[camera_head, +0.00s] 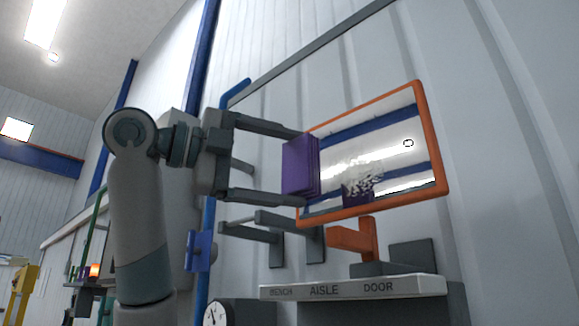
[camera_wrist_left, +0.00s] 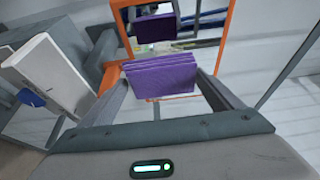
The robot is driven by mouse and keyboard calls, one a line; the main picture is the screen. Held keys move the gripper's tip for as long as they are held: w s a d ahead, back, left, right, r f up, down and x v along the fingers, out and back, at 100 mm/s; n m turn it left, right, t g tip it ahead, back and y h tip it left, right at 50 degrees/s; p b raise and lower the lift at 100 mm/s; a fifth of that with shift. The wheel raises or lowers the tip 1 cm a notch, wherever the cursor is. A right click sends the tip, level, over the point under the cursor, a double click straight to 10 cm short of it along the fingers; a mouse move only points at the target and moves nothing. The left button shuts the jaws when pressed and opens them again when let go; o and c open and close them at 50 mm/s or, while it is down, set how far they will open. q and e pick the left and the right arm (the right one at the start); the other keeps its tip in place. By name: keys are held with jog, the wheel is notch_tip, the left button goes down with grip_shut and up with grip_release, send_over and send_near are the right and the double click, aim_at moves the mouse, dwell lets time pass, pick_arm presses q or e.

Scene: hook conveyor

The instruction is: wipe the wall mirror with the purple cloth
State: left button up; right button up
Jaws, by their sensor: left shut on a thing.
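The wall mirror (camera_head: 395,140) has an orange frame and stands tilted on an orange bracket in the head view. My left gripper (camera_head: 302,167) is shut on the folded purple cloth (camera_head: 299,166), just left of the mirror. In the left wrist view the cloth (camera_wrist_left: 161,76) sits between the fingers, in front of the mirror (camera_wrist_left: 190,22), which reflects it. I cannot tell whether cloth and glass touch. My right gripper is out of view.
A ledge lettered BENCH, AISLE, DOOR (camera_head: 352,287) lies below the mirror. A round gauge (camera_head: 215,313) is at the bottom. Grey brackets (camera_head: 268,232) and a blue post (camera_head: 203,250) stand left of the mirror's support. A white box (camera_wrist_left: 48,72) is at left in the wrist view.

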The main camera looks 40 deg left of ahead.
aim_at(285, 169)
pick_arm(q)
jog(key=shift+s+a, duration=0.15)
jog(key=shift+s, duration=0.2)
jog(key=shift+w+d, duration=0.2)
jog(key=shift+w, duration=1.85)
jog(key=shift+w+d, duration=0.15)
jog(key=shift+w, duration=1.1)
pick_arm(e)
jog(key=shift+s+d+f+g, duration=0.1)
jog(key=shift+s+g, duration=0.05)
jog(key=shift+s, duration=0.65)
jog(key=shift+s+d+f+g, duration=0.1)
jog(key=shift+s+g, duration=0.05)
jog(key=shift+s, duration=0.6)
